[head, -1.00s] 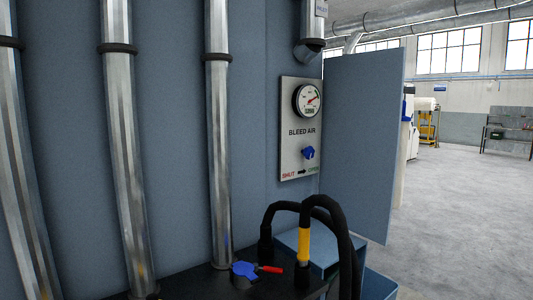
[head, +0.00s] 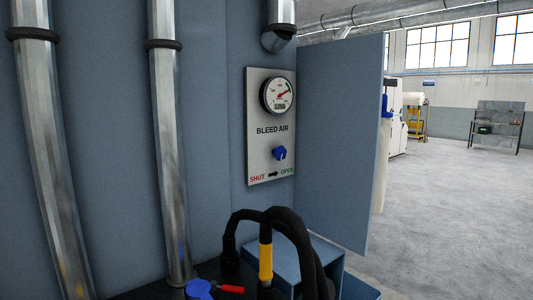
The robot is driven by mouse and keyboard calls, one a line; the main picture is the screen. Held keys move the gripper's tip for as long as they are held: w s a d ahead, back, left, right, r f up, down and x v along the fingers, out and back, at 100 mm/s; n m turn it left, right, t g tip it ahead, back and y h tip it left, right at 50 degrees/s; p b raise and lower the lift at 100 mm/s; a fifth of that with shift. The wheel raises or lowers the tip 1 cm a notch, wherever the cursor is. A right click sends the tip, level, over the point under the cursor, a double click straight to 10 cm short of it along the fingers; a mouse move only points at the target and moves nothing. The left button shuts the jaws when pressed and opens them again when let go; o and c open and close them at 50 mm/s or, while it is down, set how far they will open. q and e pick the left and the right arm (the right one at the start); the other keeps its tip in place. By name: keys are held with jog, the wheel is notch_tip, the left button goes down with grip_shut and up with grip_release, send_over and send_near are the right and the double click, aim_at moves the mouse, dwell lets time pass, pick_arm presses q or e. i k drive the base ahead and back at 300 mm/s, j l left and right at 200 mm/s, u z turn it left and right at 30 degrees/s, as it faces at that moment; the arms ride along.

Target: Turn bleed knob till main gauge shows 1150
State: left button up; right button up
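The bleed knob (head: 279,153) is a small blue knob on a grey panel (head: 258,100) marked BLEED AIR, with SHUT, an arrow and OPEN below it. A round gauge (head: 278,95) with a white dial, dark rim and a red mark sits above the knob. Its numbers and needle reading are too small to read. I cannot tell whether it is the main gauge. Neither of my grippers shows in the head view, and nothing touches the knob.
Thick black hoses with a yellow band (head: 265,262) arch up below the panel. A blue valve with a red handle (head: 230,289) is at the bottom. Metal pipes (head: 168,150) stand left. A blue door-like panel (head: 338,140) juts out right, with open floor (head: 450,210) beyond.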

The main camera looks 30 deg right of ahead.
aim_at(279, 152)
jog(key=i+l+u, duration=0.1)
jog(key=l, duration=0.45)
jog(key=i+l+u, duration=0.1)
jog(key=l, duration=0.5)
jog(key=i+l+u, duration=0.1)
jog(key=l, duration=0.45)
